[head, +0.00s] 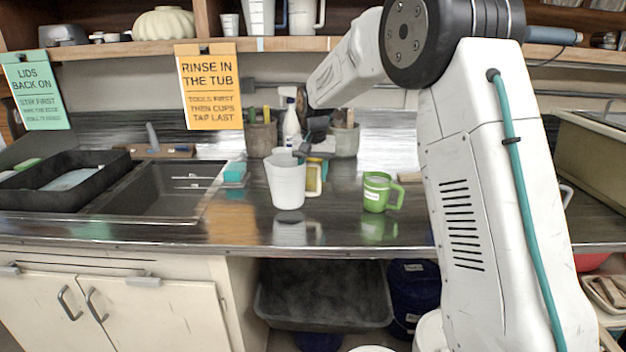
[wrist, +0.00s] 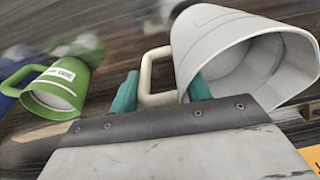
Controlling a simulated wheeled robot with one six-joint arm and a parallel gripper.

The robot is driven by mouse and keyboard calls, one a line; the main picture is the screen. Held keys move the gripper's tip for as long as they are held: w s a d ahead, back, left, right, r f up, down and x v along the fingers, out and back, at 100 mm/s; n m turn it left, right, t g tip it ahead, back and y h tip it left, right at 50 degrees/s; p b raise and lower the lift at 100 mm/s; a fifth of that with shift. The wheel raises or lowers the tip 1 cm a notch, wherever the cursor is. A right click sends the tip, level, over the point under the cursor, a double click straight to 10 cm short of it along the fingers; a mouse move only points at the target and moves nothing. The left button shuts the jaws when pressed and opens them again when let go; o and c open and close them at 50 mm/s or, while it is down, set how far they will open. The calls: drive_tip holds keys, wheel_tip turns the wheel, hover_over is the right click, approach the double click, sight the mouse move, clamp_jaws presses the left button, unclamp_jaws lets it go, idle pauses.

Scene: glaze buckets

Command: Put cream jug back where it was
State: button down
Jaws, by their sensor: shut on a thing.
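The cream jug (head: 286,182), pale off-white with a cream handle, is upright over the counter near the middle of the head view. I cannot tell whether its base touches the counter. In the wrist view the jug (wrist: 232,55) fills the upper right, its wide mouth towards the camera. My gripper (wrist: 162,90) has its teal fingertips on either side of the jug's handle and is shut on it.
A green mug (head: 377,193) stands to the right of the jug; it also shows in the wrist view (wrist: 62,85). Behind are a spray bottle (head: 291,125) and tool pots (head: 262,138). A sink (head: 165,190) lies to the left. The counter's front strip is clear.

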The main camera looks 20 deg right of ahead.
drive_tip(key=shift+f, duration=1.2)
drive_tip(key=c, duration=0.7)
unclamp_jaws()
drive_tip(key=shift+f, duration=0.1)
